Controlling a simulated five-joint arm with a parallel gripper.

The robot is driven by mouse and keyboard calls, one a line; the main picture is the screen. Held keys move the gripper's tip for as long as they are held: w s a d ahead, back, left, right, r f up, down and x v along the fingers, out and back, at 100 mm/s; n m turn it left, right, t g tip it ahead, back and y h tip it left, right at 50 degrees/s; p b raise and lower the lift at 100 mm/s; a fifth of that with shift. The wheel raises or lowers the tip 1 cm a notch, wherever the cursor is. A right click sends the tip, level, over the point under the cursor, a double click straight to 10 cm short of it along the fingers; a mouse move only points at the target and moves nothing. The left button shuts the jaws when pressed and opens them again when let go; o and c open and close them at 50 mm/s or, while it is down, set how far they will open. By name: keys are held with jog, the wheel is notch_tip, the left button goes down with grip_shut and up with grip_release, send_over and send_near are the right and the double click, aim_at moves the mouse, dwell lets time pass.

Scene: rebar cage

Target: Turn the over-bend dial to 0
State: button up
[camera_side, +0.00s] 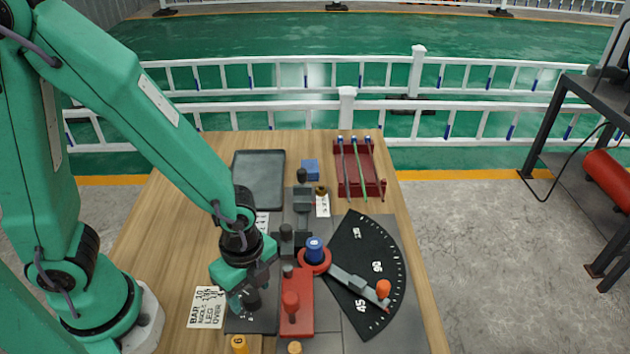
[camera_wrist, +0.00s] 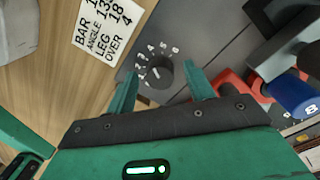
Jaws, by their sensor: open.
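The over-bend dial (camera_wrist: 160,75) is a small dark round knob on a grey plate, with a white mark on its face and white numerals around it. It shows between the fingertips of my open gripper (camera_wrist: 161,84) in the wrist view, with a gap on each side. The exact number its mark points at is too small to read surely. In the side view my gripper (camera_side: 243,296) is low over the plate at the dial (camera_side: 253,300), which its fingers partly cover. I cannot tell whether the fingertips touch the plate.
A white card (camera_side: 207,307) lies left of the plate. A grey tray (camera_side: 258,178) and red bar rack (camera_side: 367,180) are behind.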

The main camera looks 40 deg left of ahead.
jog(key=shift+c, duration=0.2)
jog(key=c, duration=0.9)
jog(key=shift+c, duration=0.2)
